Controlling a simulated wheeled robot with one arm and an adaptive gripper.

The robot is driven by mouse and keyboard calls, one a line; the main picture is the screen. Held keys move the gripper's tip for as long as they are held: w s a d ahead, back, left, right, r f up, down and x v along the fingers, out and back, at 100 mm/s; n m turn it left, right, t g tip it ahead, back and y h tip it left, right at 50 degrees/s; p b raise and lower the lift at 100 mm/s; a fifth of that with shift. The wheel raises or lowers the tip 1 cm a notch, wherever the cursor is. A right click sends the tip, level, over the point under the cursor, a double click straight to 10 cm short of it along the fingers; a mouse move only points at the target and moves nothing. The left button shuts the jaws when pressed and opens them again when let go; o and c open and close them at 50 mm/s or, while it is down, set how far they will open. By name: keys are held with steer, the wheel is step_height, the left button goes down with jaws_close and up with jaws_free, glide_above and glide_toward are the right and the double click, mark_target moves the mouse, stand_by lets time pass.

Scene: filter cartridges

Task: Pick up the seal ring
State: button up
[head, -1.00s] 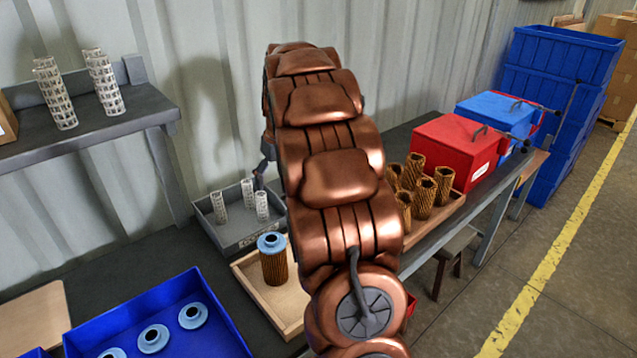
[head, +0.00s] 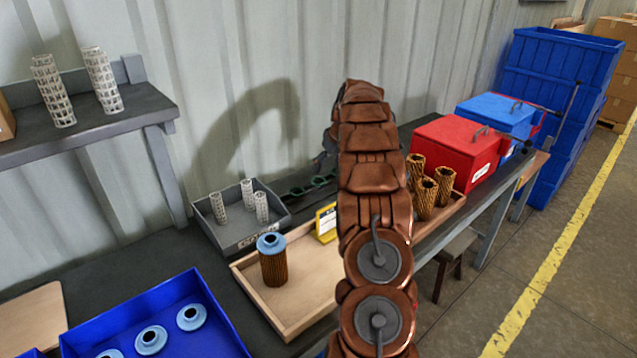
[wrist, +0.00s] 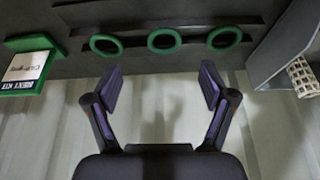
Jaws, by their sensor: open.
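Three green seal rings show side by side along the dark rack in the wrist view: a left one (wrist: 106,56), a middle one (wrist: 164,51) and a right one (wrist: 224,48). My gripper (wrist: 161,75) is open and empty, its two fingers spread wide with a gap below the middle ring in the picture. It is apart from the rings. In the head view, green rings (head: 297,191) show on the table behind the wooden tray, partly hidden by my arm. My gripper there is mostly hidden behind my arm.
A grey bin (head: 232,237) with white mesh cores stands left of the rings. A wooden tray (head: 310,272) holds a blue-capped filter and brown cartridges. A yellow-framed card (head: 326,222) stands near the rings. A green-framed card (wrist: 25,68) is at left in the wrist view. The corrugated wall (head: 250,60) is close behind.

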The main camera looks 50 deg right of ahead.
steer(key=shift+w+p+x, duration=0.15)
steer(key=shift+p+x, duration=0.45)
steer(key=shift+x, duration=1.25)
steer(key=shift+w+p+x, duration=0.15)
steer(key=shift+p+x, duration=0.45)
steer(key=shift+x, duration=1.25)
steer(key=shift+a+r, duration=0.15)
steer(key=shift+a, duration=0.15)
steer(key=c, duration=0.8)
steer(key=shift+c, duration=0.2)
